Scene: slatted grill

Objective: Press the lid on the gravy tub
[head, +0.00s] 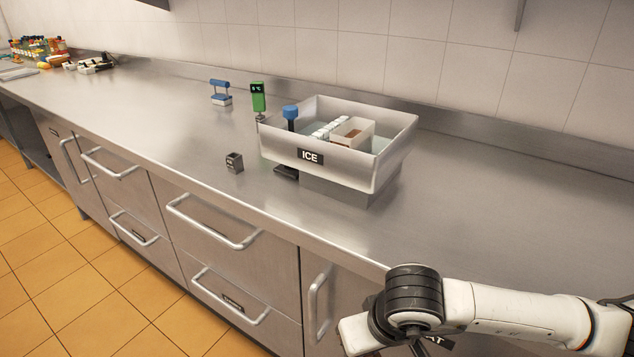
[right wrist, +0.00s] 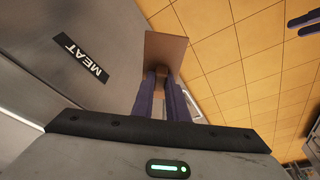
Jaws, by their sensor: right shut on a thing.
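The gravy tub (head: 338,138) is a pale, open rectangular tub with brown contents. It sits inside the ice bin (head: 385,172) in the head view, with no lid on it. In the right wrist view my right gripper (right wrist: 163,85) is shut on a flat tan-brown panel (right wrist: 180,48), which looks like the lid. The panel is held out over the floor beside the counter front, well apart from the tub. In the head view the right gripper's fingers are out of frame. Two dark blue prongs (right wrist: 303,22) at the right wrist view's edge look like my left gripper's fingers.
White blocks and a blue-topped tool (head: 291,115) are in the bin. A green thermometer (head: 258,97), a blue-handled item (head: 220,92) and a small dark box (head: 234,162) stand left of it. The counter (head: 480,200) right of the bin is clear.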

